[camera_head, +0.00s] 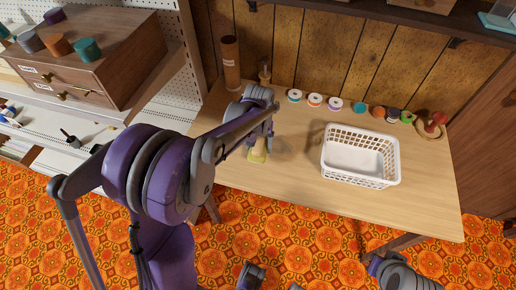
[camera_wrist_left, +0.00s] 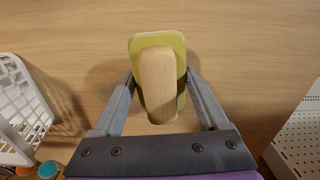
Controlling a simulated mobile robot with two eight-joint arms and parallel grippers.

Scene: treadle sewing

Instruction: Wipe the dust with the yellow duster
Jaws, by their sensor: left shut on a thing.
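The yellow duster (camera_wrist_left: 177,45) has a pale wooden handle (camera_wrist_left: 158,85). My left gripper (camera_wrist_left: 159,78) is shut on it, one finger on each side of the handle. In the head view the duster (camera_head: 257,156) is at the left front part of the wooden table (camera_head: 300,195), partly hidden by my left arm. It is low over the tabletop or touching it; I cannot tell which. A faint grey patch shows on the table just right of the duster; I cannot tell whether it is dust or shadow. My right gripper cannot be made out.
A white basket (camera_head: 361,181) stands on the table to the right. Several thread spools (camera_head: 334,104) line the back edge, with a brown cylinder (camera_head: 230,63) at the back left and a pincushion (camera_head: 433,126) at the back right. Shelves with a drawer box (camera_head: 105,60) are at left.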

